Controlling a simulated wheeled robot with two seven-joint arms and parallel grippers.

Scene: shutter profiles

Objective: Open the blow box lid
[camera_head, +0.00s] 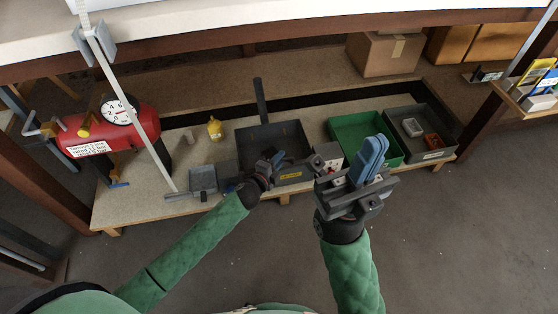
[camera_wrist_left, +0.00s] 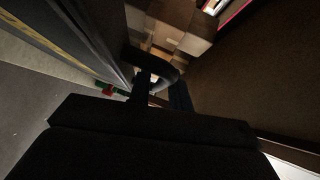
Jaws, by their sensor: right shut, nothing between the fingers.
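The blow box is probably the dark grey box (camera_head: 291,177) with a yellow label on its front, on the low shelf in the head view. A dark upright bar (camera_head: 260,100) rises at its back; whether it belongs to the lid is unclear. My left gripper (camera_head: 273,160) is at the box's front left, overlapping it. In the left wrist view, a dark curved piece like a handle (camera_wrist_left: 160,62) shows close to the fingers; whether they grip it is unclear. My right gripper (camera_head: 370,158) is shut and empty, raised in front of the shelf, with its blue fingers together.
A green bin (camera_head: 345,125) and a grey bin (camera_head: 440,152) with small trays stand to the right. A small grey box (camera_head: 203,180), a yellow bottle (camera_head: 214,129) and a red tank (camera_head: 95,135) with a gauge are to the left. The workbench edge (camera_head: 200,42) overhangs behind.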

